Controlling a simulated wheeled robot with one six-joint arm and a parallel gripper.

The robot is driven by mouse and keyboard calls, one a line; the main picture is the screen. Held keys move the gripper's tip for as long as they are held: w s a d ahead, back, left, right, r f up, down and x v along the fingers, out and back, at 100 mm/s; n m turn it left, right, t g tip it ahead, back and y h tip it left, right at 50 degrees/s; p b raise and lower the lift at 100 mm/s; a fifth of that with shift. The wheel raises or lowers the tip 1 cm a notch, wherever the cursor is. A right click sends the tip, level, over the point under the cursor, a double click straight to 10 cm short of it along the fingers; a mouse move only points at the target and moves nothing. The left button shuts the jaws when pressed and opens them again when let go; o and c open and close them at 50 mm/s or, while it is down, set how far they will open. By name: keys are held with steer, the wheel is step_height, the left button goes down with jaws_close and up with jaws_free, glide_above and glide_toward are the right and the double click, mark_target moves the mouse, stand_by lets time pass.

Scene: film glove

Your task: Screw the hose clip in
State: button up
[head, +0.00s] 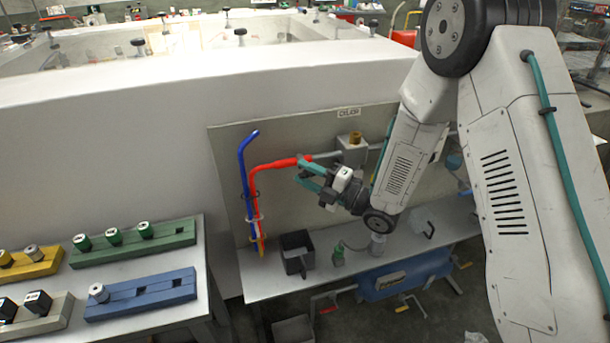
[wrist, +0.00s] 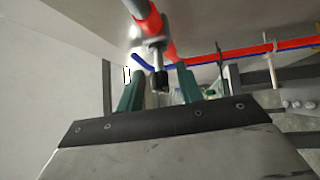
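The hose clip (wrist: 156,44) is a metal band around the red hose (head: 276,165), near the hose's end at a grey pipe. Its screw, with a dark head (wrist: 160,82), points down toward my gripper in the wrist view. My gripper (head: 301,173) is just below the hose end in the head view. Its two teal fingers are apart, one on each side of the screw head in the wrist view (wrist: 159,74). Gaps show between fingers and screw, so it holds nothing visible. In the head view the clip is too small to make out clearly.
A blue hose (head: 243,175) runs down the grey panel (head: 228,145) beside the red one. A box with a brass fitting (head: 354,148) sits right of the hose end. Below are a dark open bin (head: 297,254) and a green bottle (head: 338,255). Coloured racks (head: 140,292) stand at left.

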steer(key=v, duration=0.7)
steer(key=shift+s+d, duration=0.2)
steer(key=shift+d, duration=0.1)
steer(key=shift+f, duration=0.1)
